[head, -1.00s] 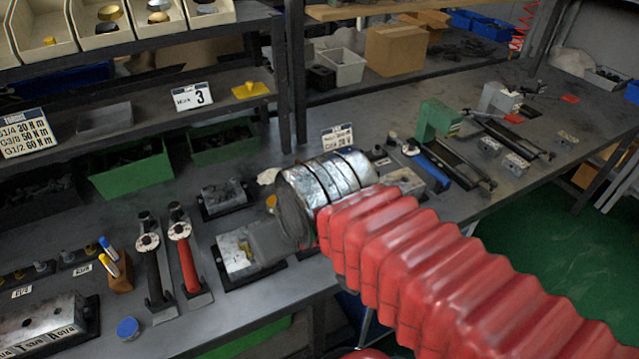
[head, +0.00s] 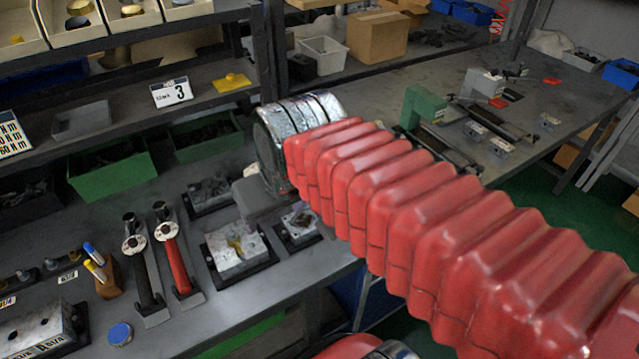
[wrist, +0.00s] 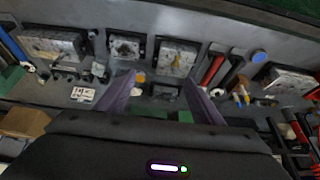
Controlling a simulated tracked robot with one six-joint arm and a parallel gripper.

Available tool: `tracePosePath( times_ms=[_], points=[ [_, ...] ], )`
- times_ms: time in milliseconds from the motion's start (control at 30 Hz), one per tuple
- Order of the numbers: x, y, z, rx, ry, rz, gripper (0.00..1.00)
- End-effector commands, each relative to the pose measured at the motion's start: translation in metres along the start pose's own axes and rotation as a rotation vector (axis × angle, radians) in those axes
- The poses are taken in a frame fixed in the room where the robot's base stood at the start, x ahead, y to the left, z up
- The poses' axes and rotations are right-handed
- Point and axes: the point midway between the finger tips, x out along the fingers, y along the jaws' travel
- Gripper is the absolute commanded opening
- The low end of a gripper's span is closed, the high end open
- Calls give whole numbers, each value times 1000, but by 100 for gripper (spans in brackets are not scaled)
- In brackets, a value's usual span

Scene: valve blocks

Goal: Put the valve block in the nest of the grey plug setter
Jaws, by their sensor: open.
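A metal block (head: 235,250) with a yellow mark sits on a black base on the near bench; the wrist view shows it too (wrist: 175,57). A square metal block with a centre feature (head: 298,222) sits beside it. Another metal block (head: 208,190) lies behind. I cannot tell which is the valve block. A grey device (head: 482,84), apparently the grey plug setter, stands on the right bench near a green one (head: 418,105); its nest is not clear. My gripper (wrist: 160,88) is open and empty, two fingers apart above the bench. My arm hides part of the bench.
Shelf posts and green bins (head: 112,175) are behind. Small metal blocks (head: 501,146) sit near the setters. A long block (head: 40,330) is at the near left. The far right bench has free room.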

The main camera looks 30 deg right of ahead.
Motion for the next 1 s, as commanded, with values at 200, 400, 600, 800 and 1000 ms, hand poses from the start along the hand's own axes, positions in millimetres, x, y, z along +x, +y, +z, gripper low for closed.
tracePosePath(
  times_ms=[200, 400, 600, 800, 1000],
  points=[
    [7, 19, -39, 47, -58, 22, 61],
    [19, 39, -72, 89, -108, 38, 61],
    [35, 63, -103, 133, -159, 53, 61],
    [57, 90, -130, 177, -209, 64, 61],
    [83, 120, -153, 223, -259, 74, 61]
  ],
)
